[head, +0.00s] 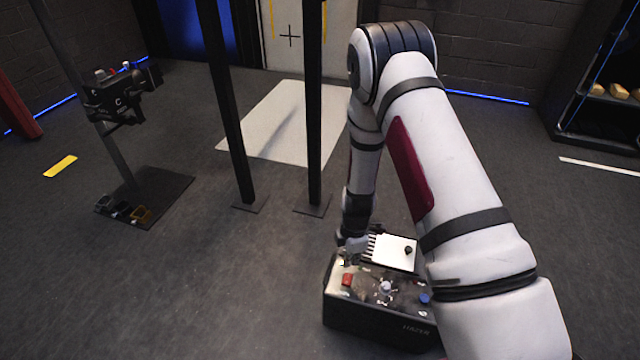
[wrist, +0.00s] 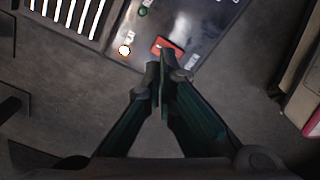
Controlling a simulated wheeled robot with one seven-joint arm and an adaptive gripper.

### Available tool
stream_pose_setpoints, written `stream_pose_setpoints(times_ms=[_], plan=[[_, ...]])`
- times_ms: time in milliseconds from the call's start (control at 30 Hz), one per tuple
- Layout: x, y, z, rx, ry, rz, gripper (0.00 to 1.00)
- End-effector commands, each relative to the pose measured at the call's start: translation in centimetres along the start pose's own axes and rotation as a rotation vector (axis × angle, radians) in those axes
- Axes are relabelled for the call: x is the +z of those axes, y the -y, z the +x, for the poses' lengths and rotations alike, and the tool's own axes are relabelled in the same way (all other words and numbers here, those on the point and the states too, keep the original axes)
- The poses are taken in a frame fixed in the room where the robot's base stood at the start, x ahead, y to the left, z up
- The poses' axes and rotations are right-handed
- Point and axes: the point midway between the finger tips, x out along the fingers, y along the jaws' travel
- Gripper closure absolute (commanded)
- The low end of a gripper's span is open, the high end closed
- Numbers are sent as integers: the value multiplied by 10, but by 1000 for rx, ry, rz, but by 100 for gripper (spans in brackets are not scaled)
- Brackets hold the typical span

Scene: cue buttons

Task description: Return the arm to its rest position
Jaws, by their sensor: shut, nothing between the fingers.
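My arm reaches forward and down in the head view, bent at the elbow, over a dark button box (head: 370,322). My gripper (head: 350,245) is low at the far left edge of the box, partly hard to make out there. In the wrist view my gripper (wrist: 163,68) is shut and empty, its fingertips together beside a red button (wrist: 168,46). I cannot tell if they touch it. The same red button (head: 347,280) shows at the left of the box top. A blue button (head: 424,298) sits at the right, and a pale round knob (head: 386,287) is between them.
A stand with a black device (head: 122,100) is at the left, on a dark base plate. Open floor lies left of the box.

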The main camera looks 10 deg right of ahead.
Motion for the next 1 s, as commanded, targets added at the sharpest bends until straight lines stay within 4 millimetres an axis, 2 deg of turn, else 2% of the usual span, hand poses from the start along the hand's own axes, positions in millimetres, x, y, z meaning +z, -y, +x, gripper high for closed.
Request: stream_pose_setpoints(times_ms=[167,267,400,567,767,1000], plan=[[-1,-2,-7,3,-3,12,100],[-4,-7,-29,9,-15,54,100],[-12,-11,-87,14,-44,168,100],[-20,-4,-160,9,-76,320,100],[-27,22,-242,-5,-101,506,100],[-30,72,-328,-20,-112,727,100]])
